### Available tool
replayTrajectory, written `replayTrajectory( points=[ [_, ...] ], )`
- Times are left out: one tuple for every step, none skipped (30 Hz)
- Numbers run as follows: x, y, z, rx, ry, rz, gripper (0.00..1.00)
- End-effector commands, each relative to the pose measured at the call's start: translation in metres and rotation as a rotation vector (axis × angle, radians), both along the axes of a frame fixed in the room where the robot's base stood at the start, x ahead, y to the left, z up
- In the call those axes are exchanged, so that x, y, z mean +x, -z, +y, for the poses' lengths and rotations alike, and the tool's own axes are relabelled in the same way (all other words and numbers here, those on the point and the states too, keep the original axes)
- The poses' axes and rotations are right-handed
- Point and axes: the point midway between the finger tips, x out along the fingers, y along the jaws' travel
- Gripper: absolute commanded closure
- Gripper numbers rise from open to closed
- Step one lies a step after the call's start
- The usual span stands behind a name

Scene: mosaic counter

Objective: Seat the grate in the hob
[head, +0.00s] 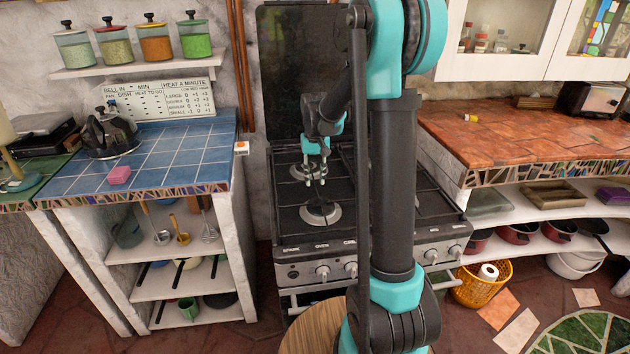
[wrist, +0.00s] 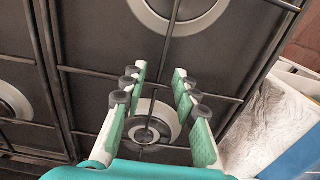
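The hob (head: 290,226) is the dark top of the stove. The grate (wrist: 92,73) is a dark frame of thin bars over the hob, and its crossing bars show in the wrist view. My gripper (head: 316,180) is low over the hob's left part, pointing down. In the wrist view my gripper (wrist: 160,88) is open, with pale green finger pads on either side of a thin grate bar. I see no contact between pads and bar. A burner (wrist: 152,128) lies below the fingers. Whether the grate is fully down in the hob I cannot tell.
A blue tiled counter (head: 160,150) with a kettle (head: 108,133) and a pink sponge (head: 119,175) is on the left. An orange tiled counter (head: 540,135) is on the right. The raised stove lid (head: 290,70) stands behind. My arm hides the hob's right part.

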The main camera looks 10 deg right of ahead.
Motion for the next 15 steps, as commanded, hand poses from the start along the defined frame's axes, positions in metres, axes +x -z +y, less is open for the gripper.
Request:
replayTrajectory(
  points=[
    [-0.001, -0.009, 0.000, 0.000, 0.000, 0.000, 0.71],
    [-0.001, -0.014, 0.000, 0.000, 0.000, 0.000, 0.71],
    [-0.001, -0.022, 0.000, 0.000, 0.000, 0.000, 0.71],
    [-0.001, -0.028, 0.000, 0.000, 0.000, 0.000, 0.71],
    [-0.001, -0.035, 0.000, 0.000, 0.000, 0.000, 0.71],
    [-0.001, -0.044, 0.000, 0.000, 0.000, 0.000, 0.71],
    [-0.001, -0.050, 0.000, 0.000, 0.000, 0.000, 0.71],
    [-0.001, -0.056, 0.000, 0.000, 0.000, 0.000, 0.71],
    [-0.001, -0.064, 0.000, 0.000, 0.000, 0.000, 0.71],
    [-0.001, -0.069, 0.000, 0.000, 0.000, 0.000, 0.71],
    [-0.001, -0.074, 0.000, 0.000, 0.000, 0.000, 0.71],
    [-0.001, -0.081, 0.000, 0.000, 0.000, 0.000, 0.71],
    [-0.001, -0.085, 0.000, 0.000, 0.000, 0.000, 0.71],
    [-0.001, -0.089, 0.000, 0.000, 0.000, 0.000, 0.71],
    [0.000, -0.094, 0.000, 0.000, 0.000, 0.000, 0.71]
  ],
)
